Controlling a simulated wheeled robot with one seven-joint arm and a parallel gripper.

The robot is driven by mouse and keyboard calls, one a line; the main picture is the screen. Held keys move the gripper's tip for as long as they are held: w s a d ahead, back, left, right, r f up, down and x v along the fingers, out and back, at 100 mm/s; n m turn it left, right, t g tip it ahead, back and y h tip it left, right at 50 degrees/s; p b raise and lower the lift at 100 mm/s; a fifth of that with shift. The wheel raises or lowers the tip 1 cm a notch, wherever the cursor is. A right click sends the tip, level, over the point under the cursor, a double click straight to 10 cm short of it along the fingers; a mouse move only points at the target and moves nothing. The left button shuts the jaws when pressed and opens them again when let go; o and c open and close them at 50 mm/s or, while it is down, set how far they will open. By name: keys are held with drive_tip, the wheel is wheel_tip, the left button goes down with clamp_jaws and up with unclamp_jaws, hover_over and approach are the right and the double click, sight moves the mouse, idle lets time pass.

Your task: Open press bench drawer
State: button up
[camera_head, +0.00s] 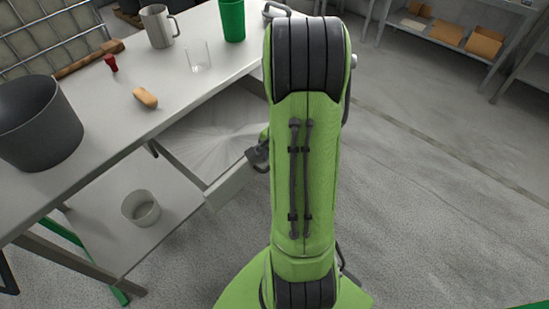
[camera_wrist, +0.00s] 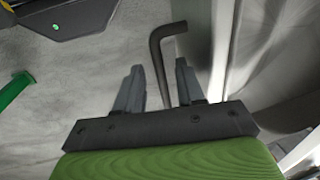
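The press bench drawer (camera_head: 228,186) is pulled out from under the bench top in the head view, and its pale interior shows. My gripper (camera_head: 258,154) is at the drawer's front, partly hidden behind my arm. In the wrist view, the dark bent bar handle (camera_wrist: 157,58) passes between the two fingers of my gripper (camera_wrist: 158,66). The fingers are apart, with a visible gap on each side of the bar. The drawer's pale front (camera_wrist: 222,45) lies just right of the handle.
The bench (camera_head: 110,112) holds a dark pot (camera_head: 38,125), a metal mug (camera_head: 158,27), a clear glass (camera_head: 198,58), a green cup (camera_head: 232,20) and a bread-like piece (camera_head: 145,97). A grey container (camera_head: 141,209) stands on the lower shelf.

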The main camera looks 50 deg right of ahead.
drive_tip(key=s+r+p, duration=0.3)
drive_tip(key=r+p, duration=0.3)
drive_tip(key=r, duration=0.9)
drive_tip(key=shift+r, duration=0.25)
drive_tip(key=w+a+r+n+t+p, duration=0.1)
drive_tip(key=w+a+r+n+p, duration=0.15)
drive_tip(key=a+r+n, duration=0.4)
drive_tip(key=s+a+r+n+t+p, duration=0.1)
drive_tip(key=s+a+r+n+p, duration=0.1)
drive_tip(key=s+a+r+n, duration=0.2)
drive_tip(key=s+a+r+n+t+p, duration=0.1)
drive_tip(key=s+a+r+n+p, duration=0.1)
drive_tip(key=s+a+r+n, duration=0.2)
drive_tip(key=a+r+n, duration=0.3)
drive_tip(key=a, duration=0.4)
drive_tip(key=shift+s+a+p, duration=0.15)
drive_tip(key=shift+s+p, duration=0.1)
drive_tip(key=shift+p, duration=0.15)
